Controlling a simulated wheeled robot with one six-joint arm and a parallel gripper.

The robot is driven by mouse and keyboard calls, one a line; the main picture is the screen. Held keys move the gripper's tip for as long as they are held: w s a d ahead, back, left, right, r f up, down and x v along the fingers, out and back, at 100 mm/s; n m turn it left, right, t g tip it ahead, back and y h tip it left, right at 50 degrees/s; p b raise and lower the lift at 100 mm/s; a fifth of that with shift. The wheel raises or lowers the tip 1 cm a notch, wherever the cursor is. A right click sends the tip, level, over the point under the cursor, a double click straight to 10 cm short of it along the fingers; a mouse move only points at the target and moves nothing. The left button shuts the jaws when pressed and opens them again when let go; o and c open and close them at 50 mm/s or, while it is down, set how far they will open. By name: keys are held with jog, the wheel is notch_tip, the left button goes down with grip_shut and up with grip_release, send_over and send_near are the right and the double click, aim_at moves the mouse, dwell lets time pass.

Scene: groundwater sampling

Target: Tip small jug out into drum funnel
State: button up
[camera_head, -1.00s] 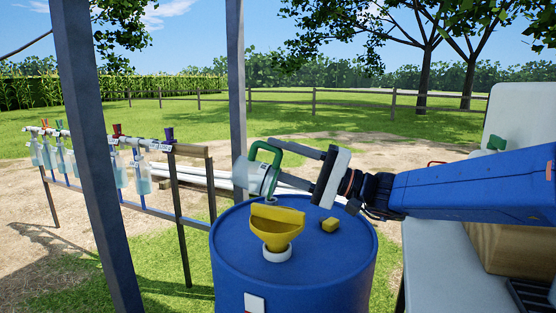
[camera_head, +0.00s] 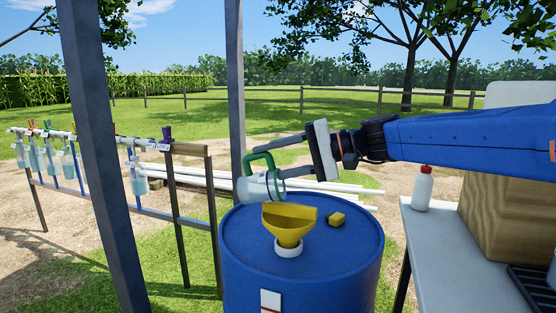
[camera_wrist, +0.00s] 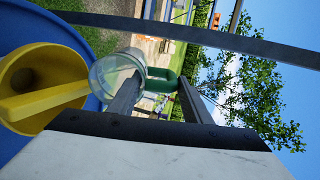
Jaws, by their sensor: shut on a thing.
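The small jug (camera_head: 262,187) is clear with a green handle (camera_head: 260,160). My gripper (camera_head: 277,159) is shut on it at the handle. In the head view the jug is held tilted on its side above the drum's back left part, handle upward. In the wrist view the jug (camera_wrist: 112,72) shows its round clear end beside the funnel. I cannot tell if liquid is inside. The yellow funnel (camera_head: 289,232) stands in a white collar on the blue drum (camera_head: 250,260). The jug is just above and behind the funnel's rim; no pouring shows.
A grey post (camera_head: 98,150) stands left, a thinner one (camera_head: 236,90) behind the drum. A rack (camera_head: 175,215) with hanging bottles is at left. A white bottle (camera_head: 422,190) stands on the table (camera_head: 440,240) at right.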

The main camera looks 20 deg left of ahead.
aim_at(245, 162)
jog(key=a+h, duration=0.2)
jog(key=shift+s+a+f+h, duration=0.1)
jog(key=shift+f+h, duration=0.15)
jog(key=shift+h, duration=0.15)
jog(key=a+h, duration=0.2)
jog(key=h, duration=0.1)
jog(key=shift+s+f+t, duration=0.1)
jog(key=shift+t, duration=0.2)
jog(key=a+r+h, duration=0.1)
jog(key=h, duration=0.1)
jog(key=r+h, duration=0.1)
jog(key=h, duration=0.1)
jog(key=shift+a, duration=0.35)
jog(key=h, duration=0.2)
jog(key=f+h, duration=0.1)
jog(key=shift+a+t+h, duration=0.15)
jog(key=shift+t+h, duration=0.25)
jog(key=shift+f+h, duration=0.2)
jog(key=shift+h, duration=0.6)
jog(key=shift+s, duration=0.1)
